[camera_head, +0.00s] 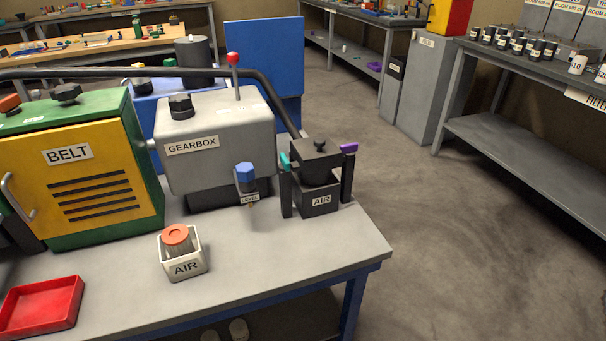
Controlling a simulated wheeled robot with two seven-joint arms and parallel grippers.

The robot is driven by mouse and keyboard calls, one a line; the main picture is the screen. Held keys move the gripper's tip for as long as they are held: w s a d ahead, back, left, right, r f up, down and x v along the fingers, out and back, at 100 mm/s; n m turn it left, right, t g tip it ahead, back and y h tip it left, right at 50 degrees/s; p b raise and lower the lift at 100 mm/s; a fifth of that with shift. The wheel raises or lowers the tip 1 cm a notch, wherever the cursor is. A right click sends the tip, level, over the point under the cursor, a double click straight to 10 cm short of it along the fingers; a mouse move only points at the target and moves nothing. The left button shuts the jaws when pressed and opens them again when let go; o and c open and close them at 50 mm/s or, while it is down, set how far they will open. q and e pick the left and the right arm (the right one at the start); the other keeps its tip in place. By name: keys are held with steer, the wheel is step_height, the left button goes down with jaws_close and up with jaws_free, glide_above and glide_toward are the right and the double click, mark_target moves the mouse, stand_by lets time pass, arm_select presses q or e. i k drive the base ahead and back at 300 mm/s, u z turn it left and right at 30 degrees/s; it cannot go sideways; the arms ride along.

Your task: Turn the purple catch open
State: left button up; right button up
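The purple catch (349,148) is a small lever at the top right of the black air housing (318,180), which is labelled AIR and stands near the right end of the workbench. It sits at the top of a dark upright post. Whether it is latched or open is too small to tell. A teal catch (285,160) is on the opposite, left side of the same housing. A black knob (320,145) tops the lid. Neither of my grippers is in view.
The grey gearbox (215,135) with a red-knobbed lever (233,59) stands left of the housing. A blue-topped level plug (245,174), an AIR holder (184,266) with an orange-topped filter, and a red tray (42,307) are nearby. The bench's front right corner is clear.

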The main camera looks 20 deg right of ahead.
mark_target(348, 150)
steer(key=u, duration=3.7)
steer(key=k, duration=2.6)
steer(key=z, duration=1.25)
